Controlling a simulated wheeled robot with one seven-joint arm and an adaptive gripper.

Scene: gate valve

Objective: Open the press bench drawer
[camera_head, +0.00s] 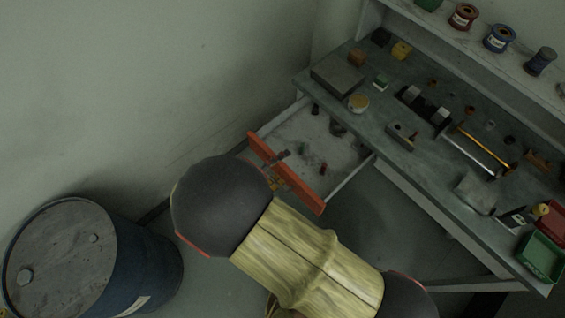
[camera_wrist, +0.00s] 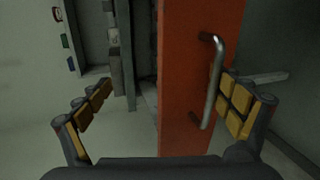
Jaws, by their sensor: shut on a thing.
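The press bench drawer (camera_head: 318,140) stands pulled out from under the bench top, with a bare grey floor and several small dark and reddish items inside. Its orange-red front (camera_head: 304,189) also fills the middle of the wrist view (camera_wrist: 180,60). The metal bar handle (camera_wrist: 217,80) sits on that front, close against the right finger. A visible gap lies between the left finger and the front. In the head view my arm hides most of my gripper.
The press bench (camera_head: 430,165) holds several tools, blocks and a green bin (camera_head: 541,256). Spools (camera_head: 464,16) stand on a shelf behind. A dark blue drum (camera_head: 88,262) stands at lower left. A plain wall lies left of the drawer; floor shows below the bench.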

